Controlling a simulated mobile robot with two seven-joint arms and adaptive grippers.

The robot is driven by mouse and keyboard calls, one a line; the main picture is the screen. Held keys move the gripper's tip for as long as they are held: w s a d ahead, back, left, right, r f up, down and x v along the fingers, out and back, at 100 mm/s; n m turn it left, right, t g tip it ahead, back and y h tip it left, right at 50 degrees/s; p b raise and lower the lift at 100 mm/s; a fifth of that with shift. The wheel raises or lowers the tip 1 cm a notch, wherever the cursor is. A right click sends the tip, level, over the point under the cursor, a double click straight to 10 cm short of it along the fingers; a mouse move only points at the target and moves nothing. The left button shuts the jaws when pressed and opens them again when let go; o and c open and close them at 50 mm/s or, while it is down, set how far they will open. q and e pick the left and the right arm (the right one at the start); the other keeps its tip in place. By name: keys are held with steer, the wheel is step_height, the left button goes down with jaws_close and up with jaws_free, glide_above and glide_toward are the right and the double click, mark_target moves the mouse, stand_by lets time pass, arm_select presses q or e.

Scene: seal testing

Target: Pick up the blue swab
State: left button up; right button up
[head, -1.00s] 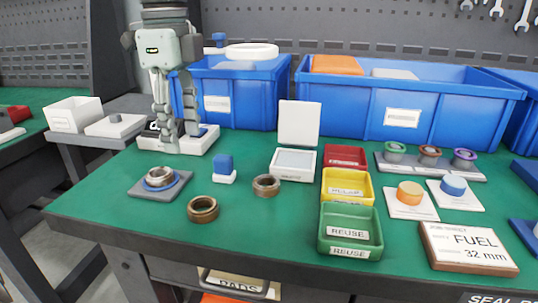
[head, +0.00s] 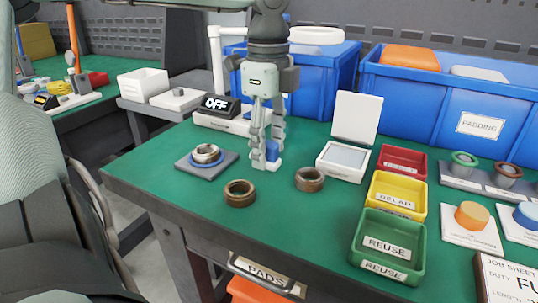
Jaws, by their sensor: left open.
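The blue swab (head: 272,151) is a small blue block above a white base, upright on the green table top. My left gripper (head: 266,155) points straight down at it with its fingers apart. One finger is in front of the swab and hides part of it; the other is behind it. I cannot tell whether either finger touches it. My right gripper is not in view.
Two bronze rings (head: 240,193) and (head: 310,179) stand close in front. A grey plate with a blue-rimmed ring (head: 206,155) is to the left. A tester marked OFF (head: 215,104) is behind; a white open-lidded box (head: 343,160) and red, yellow and green trays (head: 386,250) are right.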

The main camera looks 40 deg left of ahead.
mark_target(269, 142)
arm_select(q)
steer(key=shift+c, duration=0.2)
jaws_close()
stand_by(0.3)
steer(key=shift+r, duration=0.45)
step_height(269, 142, up, 3)
steer(key=shift+r, duration=0.1)
steer(key=s+a+r+b, duration=0.1)
steer(key=s+a+r, duration=0.5)
steer(key=s, duration=0.3)
steer(key=shift+a+r, duration=0.4)
steer(key=shift+a, duration=0.35)
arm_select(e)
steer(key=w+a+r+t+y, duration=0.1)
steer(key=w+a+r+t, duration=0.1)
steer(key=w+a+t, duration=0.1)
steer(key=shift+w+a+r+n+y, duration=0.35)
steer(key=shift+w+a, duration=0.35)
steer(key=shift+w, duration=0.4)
